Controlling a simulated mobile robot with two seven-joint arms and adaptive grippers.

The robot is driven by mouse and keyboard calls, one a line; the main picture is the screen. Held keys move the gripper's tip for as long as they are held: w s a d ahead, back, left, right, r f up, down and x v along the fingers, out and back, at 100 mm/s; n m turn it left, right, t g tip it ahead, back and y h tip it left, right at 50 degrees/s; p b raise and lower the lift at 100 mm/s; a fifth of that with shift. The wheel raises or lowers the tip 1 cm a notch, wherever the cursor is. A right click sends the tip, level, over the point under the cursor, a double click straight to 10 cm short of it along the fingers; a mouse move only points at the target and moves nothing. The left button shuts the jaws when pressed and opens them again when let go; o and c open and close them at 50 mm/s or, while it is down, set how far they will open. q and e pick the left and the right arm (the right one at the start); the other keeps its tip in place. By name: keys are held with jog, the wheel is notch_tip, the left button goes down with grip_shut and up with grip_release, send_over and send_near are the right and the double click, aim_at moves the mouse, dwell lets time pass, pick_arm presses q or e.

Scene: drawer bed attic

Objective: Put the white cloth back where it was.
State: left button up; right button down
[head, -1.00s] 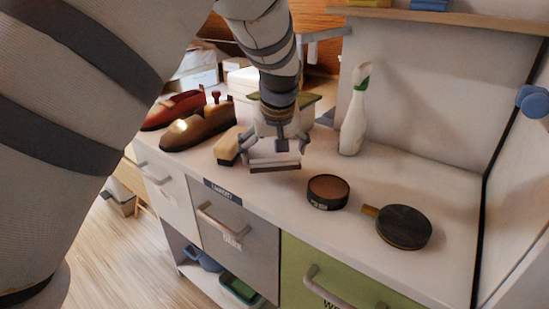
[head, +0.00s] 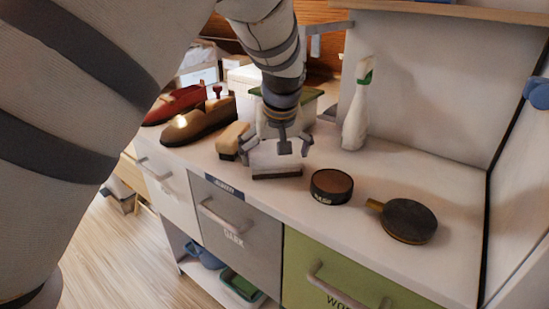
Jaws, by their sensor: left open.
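My left gripper (head: 278,150) comes down over the white counter, with its two fingers spread wide. Just below and between the fingers lies a pale, flat-topped piece (head: 276,163) with a dark brown front edge. I cannot tell whether it is the white cloth, and no other clear cloth shows. The fingers look apart from it, though the gap is hard to judge. The white drawer (head: 165,186), the grey drawer labelled DARK (head: 262,248) and the green drawer (head: 345,262) below the counter are shut. My right gripper is not in view.
A brush (head: 231,140) lies left of the gripper, with brown (head: 200,122) and red (head: 178,103) shoe-like items beyond. A round tin (head: 331,187), a dark round-headed item (head: 408,221) and a white spray bottle (head: 357,112) stand to the right.

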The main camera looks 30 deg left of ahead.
pick_arm(q)
jog(key=v, duration=1)
jog(key=shift+s+r+p, duration=0.15)
jog(key=shift+r+p, duration=0.1)
jog(key=shift+p, duration=0.2)
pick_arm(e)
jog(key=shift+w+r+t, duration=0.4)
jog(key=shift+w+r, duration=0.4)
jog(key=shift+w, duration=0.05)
